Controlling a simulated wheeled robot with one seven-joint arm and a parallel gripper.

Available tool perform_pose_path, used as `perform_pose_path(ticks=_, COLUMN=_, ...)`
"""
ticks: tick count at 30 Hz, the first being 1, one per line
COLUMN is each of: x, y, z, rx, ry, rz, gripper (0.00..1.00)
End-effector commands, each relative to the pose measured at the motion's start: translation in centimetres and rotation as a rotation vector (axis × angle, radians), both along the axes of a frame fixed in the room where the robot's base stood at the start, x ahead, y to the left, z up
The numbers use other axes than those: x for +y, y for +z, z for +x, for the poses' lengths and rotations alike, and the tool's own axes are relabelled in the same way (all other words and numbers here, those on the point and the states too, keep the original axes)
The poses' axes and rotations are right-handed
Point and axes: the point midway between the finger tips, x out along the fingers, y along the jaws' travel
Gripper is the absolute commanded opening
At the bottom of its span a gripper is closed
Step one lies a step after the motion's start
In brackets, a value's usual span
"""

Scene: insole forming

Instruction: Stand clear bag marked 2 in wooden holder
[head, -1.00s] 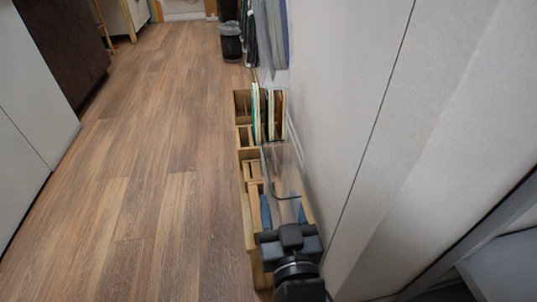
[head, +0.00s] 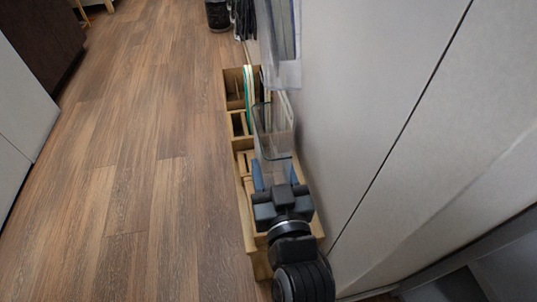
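The clear bag (head: 275,130) is a see-through, box-like pouch with a visible rim, and I cannot read a mark on it. My gripper (head: 277,173), with blue fingers, is at the bag's near end and appears shut on it; the exact contact is partly hidden by the gripper body. The wooden holder (head: 236,123) is a long, light-wood rack on the floor along the wall, divided into compartments. The bag is over its middle part, and I cannot tell whether it touches the holder. My gripper and wrist hide much of the holder's near end.
Thin upright sheets (head: 248,88), some green-edged, stand in the holder's far compartments. Bags (head: 284,35) hang on the wall above the far end. A dark bin (head: 218,14) stands farther back. The pale wall (head: 350,110) is close on the right. The wood floor (head: 150,150) on the left is clear.

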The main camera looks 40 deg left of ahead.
Motion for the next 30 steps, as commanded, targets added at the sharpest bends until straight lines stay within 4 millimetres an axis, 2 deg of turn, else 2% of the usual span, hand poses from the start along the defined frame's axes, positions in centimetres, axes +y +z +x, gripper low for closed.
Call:
perform_pose_path(ticks=11, x=0.0, y=-0.5, z=0.0, rx=0.0, ry=0.001, rz=0.0, gripper=0.19)
perform_pose_path(ticks=30, x=0.0, y=-4.3, z=0.0, rx=0.001, ry=0.0, rz=-0.001, gripper=0.19)
